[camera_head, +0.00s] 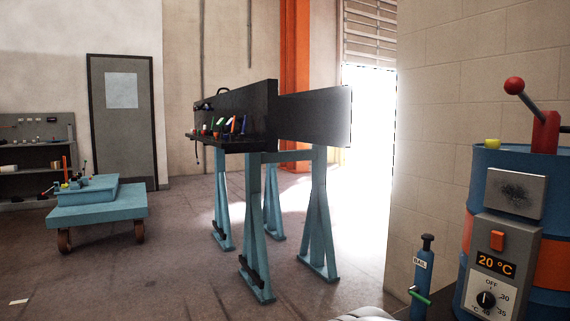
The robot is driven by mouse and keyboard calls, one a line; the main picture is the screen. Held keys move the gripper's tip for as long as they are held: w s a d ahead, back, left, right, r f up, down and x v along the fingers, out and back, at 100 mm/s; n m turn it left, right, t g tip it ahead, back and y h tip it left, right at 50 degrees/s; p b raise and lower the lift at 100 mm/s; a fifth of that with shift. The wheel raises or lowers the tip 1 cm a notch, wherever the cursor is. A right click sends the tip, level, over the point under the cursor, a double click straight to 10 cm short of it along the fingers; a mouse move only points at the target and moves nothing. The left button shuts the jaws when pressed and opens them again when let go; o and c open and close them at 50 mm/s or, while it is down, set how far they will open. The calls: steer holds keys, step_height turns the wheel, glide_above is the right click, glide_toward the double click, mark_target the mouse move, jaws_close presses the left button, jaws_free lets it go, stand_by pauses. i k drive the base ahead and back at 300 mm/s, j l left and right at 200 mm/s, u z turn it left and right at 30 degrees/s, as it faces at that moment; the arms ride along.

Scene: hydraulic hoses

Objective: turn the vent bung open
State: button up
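A blue drum (548,195) with an orange band stands at the right edge, partly cut off by the frame. A small yellow bung (492,143) sits on the drum's top near its left rim. It looks upright and seated, but it is too small to tell whether it is turned open or shut. My gripper is not in view. A pale rounded shape, cut off at the bottom edge, may be part of my arm. Nothing touches the bung.
A red lever fitting (545,132) rises from the drum top right of the bung. A control box (497,270) reading 20 °C and a blue cylinder (422,270) stand in front. A trestle bench (232,146) and blue cart (97,207) stand farther off; floor between is clear.

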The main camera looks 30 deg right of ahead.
mark_target(493, 144)
steer(key=i+z, duration=0.35)
steer(key=i+j+z, duration=0.2)
steer(key=i+z, duration=0.15)
steer(key=i, duration=0.2)
